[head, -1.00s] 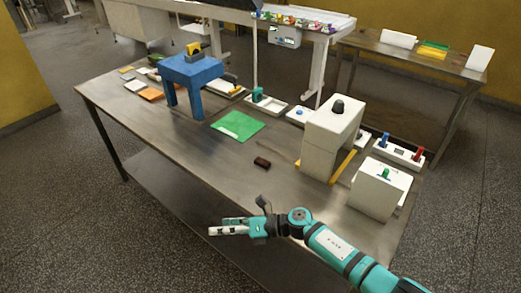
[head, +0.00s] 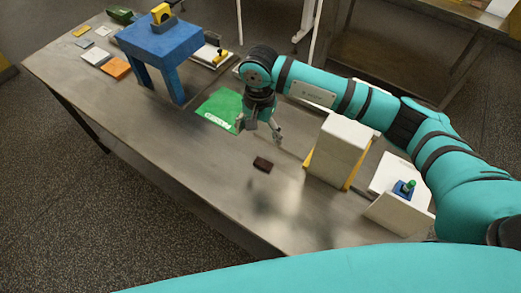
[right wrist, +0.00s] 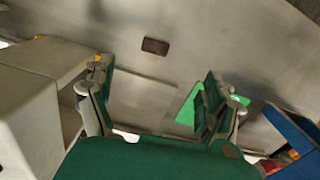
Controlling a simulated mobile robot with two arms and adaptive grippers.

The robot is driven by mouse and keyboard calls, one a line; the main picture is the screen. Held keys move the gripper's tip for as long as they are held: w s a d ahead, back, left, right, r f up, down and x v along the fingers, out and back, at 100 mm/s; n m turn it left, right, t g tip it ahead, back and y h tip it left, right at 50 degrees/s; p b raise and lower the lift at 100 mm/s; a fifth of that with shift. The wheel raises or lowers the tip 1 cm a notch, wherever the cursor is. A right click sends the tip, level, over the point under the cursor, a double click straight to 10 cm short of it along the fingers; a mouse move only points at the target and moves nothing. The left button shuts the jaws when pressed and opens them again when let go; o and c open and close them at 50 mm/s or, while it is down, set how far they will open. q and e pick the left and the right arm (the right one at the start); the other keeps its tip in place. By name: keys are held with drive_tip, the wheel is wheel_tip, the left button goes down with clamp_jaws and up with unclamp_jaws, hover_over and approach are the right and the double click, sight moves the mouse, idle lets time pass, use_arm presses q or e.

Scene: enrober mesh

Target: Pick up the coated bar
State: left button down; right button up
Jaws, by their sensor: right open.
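The coated bar (head: 262,164) is a small dark brown block lying flat on the metal table, right of the green mat. It also shows in the right wrist view (right wrist: 155,46), beyond my fingertips and a little left of the middle between them. My right gripper (head: 262,134) hangs fingers-down above the table, behind the bar, close to the green mat. In the right wrist view its two fingers (right wrist: 155,85) are spread wide with nothing between them. The bar is apart from both fingers. My left gripper is not in view.
The green mat (head: 218,110) lies behind the bar. A blue stand (head: 160,42) is at the back left. The table (head: 200,165) in front is clear.

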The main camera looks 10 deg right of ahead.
drive_tip(key=b, duration=0.4)
hover_over(261, 166)
wheel_tip(261, 166, down, 11)
drive_tip(key=shift+a+f, duration=0.15)
drive_tip(key=shift+f, duration=0.05)
drive_tip(key=shift+f+b, duration=0.3)
drive_tip(key=shift+f, duration=0.25)
drive_tip(key=f+b, duration=0.1)
drive_tip(key=f, duration=0.3)
drive_tip(key=shift+d+f+b, duration=0.2)
drive_tip(key=shift+f+b, duration=0.15)
drive_tip(key=shift+r, duration=0.1)
drive_tip(key=shift+c, duration=0.2)
drive_tip(key=c, duration=0.9)
